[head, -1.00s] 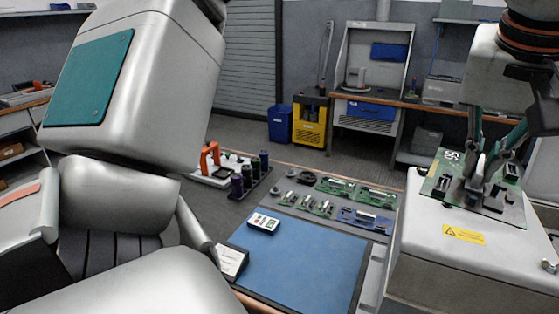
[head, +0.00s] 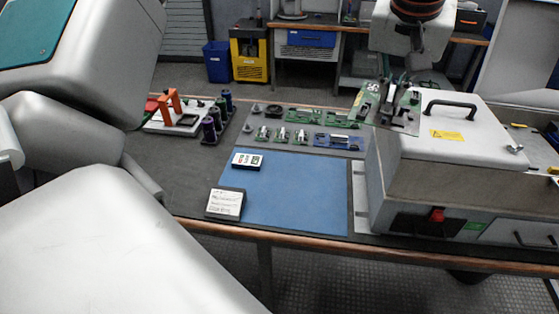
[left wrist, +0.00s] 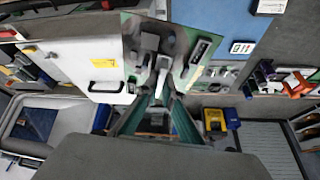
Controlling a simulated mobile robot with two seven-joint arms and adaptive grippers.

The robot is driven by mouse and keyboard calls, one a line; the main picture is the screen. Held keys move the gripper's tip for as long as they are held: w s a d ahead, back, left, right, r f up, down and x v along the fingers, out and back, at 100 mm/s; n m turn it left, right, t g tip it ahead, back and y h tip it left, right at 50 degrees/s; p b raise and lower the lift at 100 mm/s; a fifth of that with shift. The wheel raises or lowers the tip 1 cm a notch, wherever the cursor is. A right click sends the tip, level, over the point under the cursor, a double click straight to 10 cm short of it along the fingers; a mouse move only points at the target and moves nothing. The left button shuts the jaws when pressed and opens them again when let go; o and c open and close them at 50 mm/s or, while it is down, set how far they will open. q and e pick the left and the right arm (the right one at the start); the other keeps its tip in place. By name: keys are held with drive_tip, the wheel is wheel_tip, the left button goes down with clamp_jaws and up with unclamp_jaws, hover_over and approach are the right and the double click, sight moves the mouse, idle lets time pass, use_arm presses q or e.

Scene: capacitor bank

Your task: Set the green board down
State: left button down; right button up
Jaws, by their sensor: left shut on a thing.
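The green board (head: 367,104) is held tilted above the left rear edge of the white-topped machine. My left gripper (head: 388,98) is shut on it. In the left wrist view, the green board (left wrist: 196,40) shows beyond the fingers of my left gripper (left wrist: 158,82), which cover part of it. A blue mat (head: 295,190) lies on the bench to the left of the machine. My right gripper is not in view.
The machine (head: 455,150) has a dark handle and a yellow label. Several small boards (head: 300,118) lie in a grey area behind the mat. A white card box (head: 226,203) and a small meter (head: 247,160) sit at the mat's left. Most of the mat is clear.

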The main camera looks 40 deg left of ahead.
use_arm(q)
drive_tip(key=w+a+f+n+p, duration=0.1)
drive_tip(key=w+a+f, duration=0.4)
drive_tip(key=a+f, duration=0.5)
drive_tip(key=n+y+p, duration=0.1)
drive_tip(key=n, duration=0.1)
hover_over(306, 186)
drive_tip(key=s+d, duration=0.1)
wheel_tip(306, 186, down, 10)
drive_tip(key=shift+g, duration=0.3)
wheel_tip(306, 186, down, 20)
drive_tip(key=shift+s+f+b, duration=0.15)
drive_tip(key=shift+f+b, duration=0.05)
drive_tip(key=shift+b, duration=0.7)
drive_tip(key=c, duration=2.2)
unclamp_jaws()
drive_tip(key=shift+f, duration=0.15)
